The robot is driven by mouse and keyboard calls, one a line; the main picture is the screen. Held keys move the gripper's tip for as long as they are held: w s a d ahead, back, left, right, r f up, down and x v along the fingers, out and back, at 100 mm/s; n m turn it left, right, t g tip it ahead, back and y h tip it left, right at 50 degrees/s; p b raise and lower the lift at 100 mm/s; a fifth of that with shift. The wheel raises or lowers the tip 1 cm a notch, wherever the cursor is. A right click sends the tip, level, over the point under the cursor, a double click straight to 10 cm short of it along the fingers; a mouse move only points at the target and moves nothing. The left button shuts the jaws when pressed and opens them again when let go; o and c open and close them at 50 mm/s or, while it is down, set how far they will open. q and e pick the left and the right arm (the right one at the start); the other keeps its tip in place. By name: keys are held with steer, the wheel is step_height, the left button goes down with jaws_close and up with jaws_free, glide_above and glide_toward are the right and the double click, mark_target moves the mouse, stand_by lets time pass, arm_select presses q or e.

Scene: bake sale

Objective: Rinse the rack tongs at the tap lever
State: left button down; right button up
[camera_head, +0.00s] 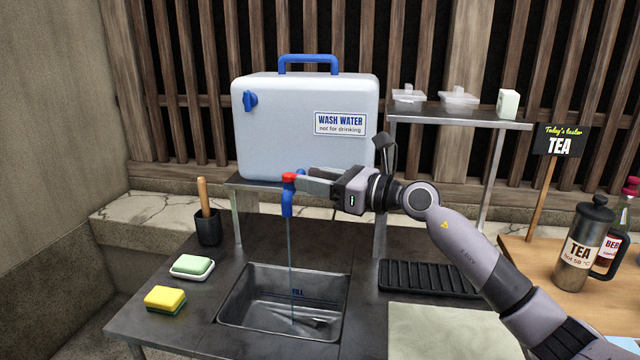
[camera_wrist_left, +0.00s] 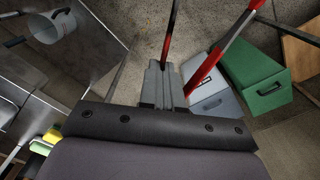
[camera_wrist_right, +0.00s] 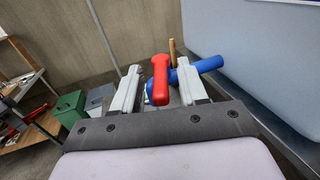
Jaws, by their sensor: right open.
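A blue tap with a red lever (camera_head: 289,177) sits on the white wash-water container (camera_head: 270,120). A thin stream of water runs from the spout into the metal sink (camera_head: 225,310). My right gripper (camera_head: 303,180) is at the tap, jaws open. In the right wrist view the red lever (camera_wrist_right: 160,80) stands between its parted fingers; contact is unclear. My left gripper (camera_wrist_left: 163,68) is outside the head view.
A yellow sponge (camera_head: 165,298), a soap dish (camera_head: 192,267) and a brush holder (camera_head: 208,228) stand left of the sink. A black drying rack (camera_head: 425,277) and pale cloth (camera_head: 450,330) lie right.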

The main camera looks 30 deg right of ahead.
arm_select(q)
step_height(320, 180, down, 3)
steer(key=b, duration=0.3)
steer(key=shift+f, duration=0.15)
steer(key=shift+f+b, duration=0.25)
steer(key=shift+b, duration=0.1)
arm_select(e)
steer(key=v, duration=1.1)
steer(key=shift+s, duration=0.25)
steer(key=shift+d, duration=0.1)
